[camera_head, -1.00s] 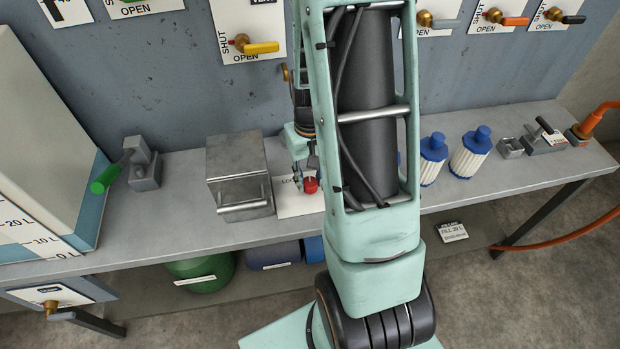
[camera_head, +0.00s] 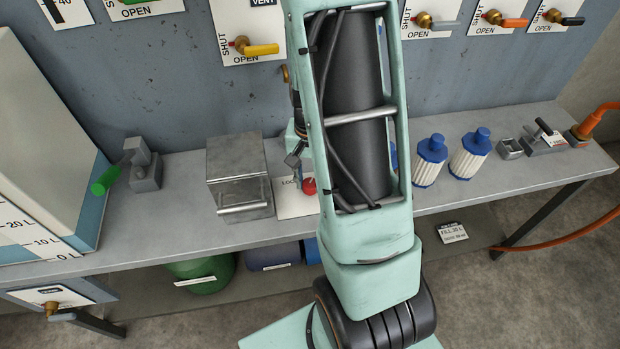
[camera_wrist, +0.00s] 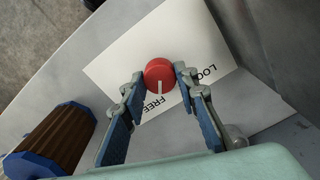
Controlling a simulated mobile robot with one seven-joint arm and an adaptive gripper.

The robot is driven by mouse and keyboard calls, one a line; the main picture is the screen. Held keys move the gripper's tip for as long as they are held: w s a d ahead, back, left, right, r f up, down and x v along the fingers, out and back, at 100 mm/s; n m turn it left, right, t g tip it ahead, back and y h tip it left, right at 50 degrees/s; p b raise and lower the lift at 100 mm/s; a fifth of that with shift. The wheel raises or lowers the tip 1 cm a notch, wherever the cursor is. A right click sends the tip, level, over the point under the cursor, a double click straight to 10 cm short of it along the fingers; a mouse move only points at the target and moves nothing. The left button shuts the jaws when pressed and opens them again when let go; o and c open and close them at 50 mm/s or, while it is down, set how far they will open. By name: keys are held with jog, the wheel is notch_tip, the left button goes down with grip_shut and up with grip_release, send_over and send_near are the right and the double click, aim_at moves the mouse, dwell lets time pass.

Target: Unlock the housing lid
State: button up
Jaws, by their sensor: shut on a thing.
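The red round knob (camera_wrist: 159,72) sits on a white plate (camera_wrist: 112,62) marked LOCK and FREE. Its white pointer line faces the FREE word in the wrist view. My gripper (camera_wrist: 160,77) has its two fingertips on either side of the knob, shut on it. In the head view the knob (camera_head: 309,186) shows beside my arm, which hides most of my gripper and part of the plate. The grey metal housing (camera_head: 238,165) stands just left of the plate, its lid down, with a bar along its front.
A brown pleated filter with blue caps (camera_wrist: 55,138) stands near my gripper in the wrist view. Two white filters with blue caps (camera_head: 430,162) stand right of my arm. Wall valves line the back.

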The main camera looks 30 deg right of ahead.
jog(key=o, duration=1.1)
notch_tip(320, 180, up, 12)
jog(key=shift+d, duration=0.1)
dwell(0.5)
